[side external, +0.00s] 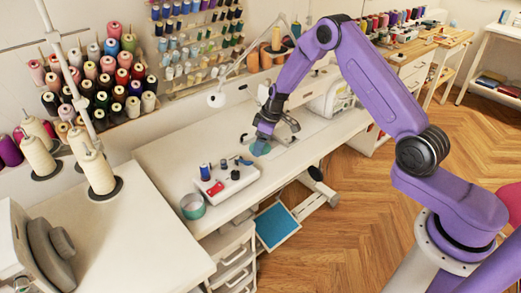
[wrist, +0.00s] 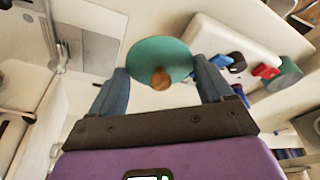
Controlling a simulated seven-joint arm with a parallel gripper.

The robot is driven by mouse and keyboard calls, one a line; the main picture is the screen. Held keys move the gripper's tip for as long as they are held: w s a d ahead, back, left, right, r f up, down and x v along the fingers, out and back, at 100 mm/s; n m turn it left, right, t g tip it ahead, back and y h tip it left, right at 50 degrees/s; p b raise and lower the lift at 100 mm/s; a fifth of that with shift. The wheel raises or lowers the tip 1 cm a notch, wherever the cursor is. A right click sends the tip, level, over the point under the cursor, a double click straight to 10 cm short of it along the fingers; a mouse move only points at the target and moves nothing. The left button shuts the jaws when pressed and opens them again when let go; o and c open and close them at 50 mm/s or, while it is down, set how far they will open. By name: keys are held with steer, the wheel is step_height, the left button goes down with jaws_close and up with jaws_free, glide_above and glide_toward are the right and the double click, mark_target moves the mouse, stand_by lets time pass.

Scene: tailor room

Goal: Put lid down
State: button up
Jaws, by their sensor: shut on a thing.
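My gripper (side external: 265,135) is over the white table. It also shows in the wrist view (wrist: 162,80), with its two dark fingers shut on a round teal lid (wrist: 158,54) with a brown wooden knob. The lid also shows under my gripper in the side view (side external: 260,149); whether it touches the table is hard to tell. A round teal tin (side external: 192,206) stands near the table's front left edge, apart from my gripper. It also shows at the right of the wrist view (wrist: 288,74).
A white tray (side external: 238,184) with a blue spool (side external: 204,172), a red item (side external: 215,188) and small dark things lies between the tin and my gripper. A white sewing machine (side external: 335,97) stands right of my gripper. The table left of my gripper, behind the tray, is clear.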

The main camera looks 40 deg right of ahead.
steer(key=shift+d+x, duration=0.15)
steer(key=shift+x, duration=0.7)
steer(key=shift+d+x, duration=0.1)
steer(key=shift+x, duration=0.8)
steer(key=shift+s+f, duration=0.25)
steer(key=shift+f, duration=0.45)
